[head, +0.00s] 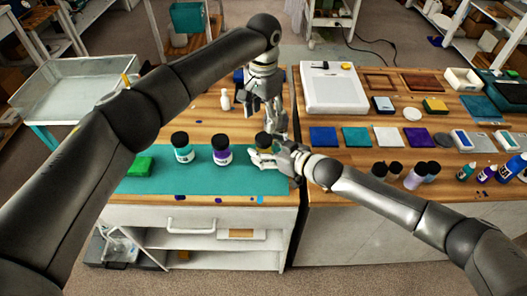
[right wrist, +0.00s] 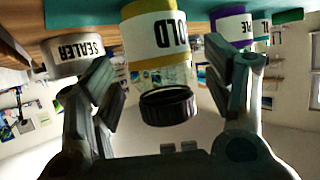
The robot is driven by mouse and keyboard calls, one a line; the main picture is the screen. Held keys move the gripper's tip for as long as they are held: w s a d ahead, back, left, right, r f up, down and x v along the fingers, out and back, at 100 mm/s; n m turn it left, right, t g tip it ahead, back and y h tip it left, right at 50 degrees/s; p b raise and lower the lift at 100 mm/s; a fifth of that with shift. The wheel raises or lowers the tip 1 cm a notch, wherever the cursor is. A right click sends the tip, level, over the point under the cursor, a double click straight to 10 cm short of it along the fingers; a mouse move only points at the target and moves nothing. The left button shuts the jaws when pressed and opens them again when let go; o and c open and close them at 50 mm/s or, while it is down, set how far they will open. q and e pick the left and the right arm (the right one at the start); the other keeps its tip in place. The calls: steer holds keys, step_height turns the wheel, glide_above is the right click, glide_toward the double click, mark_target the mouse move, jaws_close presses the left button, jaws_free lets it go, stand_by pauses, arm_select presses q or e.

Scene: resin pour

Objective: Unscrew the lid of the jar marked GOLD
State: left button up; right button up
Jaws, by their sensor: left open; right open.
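The GOLD jar stands on the teal mat (head: 185,182) between my grippers, mostly hidden by them in the head view. In the right wrist view, which is upside down, the jar (right wrist: 155,40) shows a white label ending in "OLD" and a yellow band. Its black lid (right wrist: 167,106) shows between my right fingers, with a light gap between lid and yellow band. Whether clear neck or open space fills the gap, I cannot tell. My right gripper (head: 260,156) is open around the lid, fingers apart from it. My left gripper (head: 271,126) is open, pointing down just above the jar.
A teal jar (head: 183,150) and a purple jar (head: 222,152) stand left of it on the mat. A jar marked SEALER (right wrist: 75,54) is close by in the right wrist view. A green block (head: 139,167) lies left. Several bottles and tiles cover the right table (head: 335,188).

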arm_select(q)
steer(key=shift+s+r, duration=0.15)
steer(key=shift+s, duration=0.05)
arm_select(e)
steer(key=shift+w+a+f, duration=0.15)
steer(key=shift+w+a, duration=0.15)
steer(key=shift+a, duration=0.2)
arm_select(q)
steer(key=shift+w, duration=0.1)
arm_select(e)
steer(key=shift+w+a+f, duration=0.1)
steer(key=shift+w+f, duration=0.1)
steer(key=shift+w, duration=0.05)
steer(key=shift+c, duration=0.2)
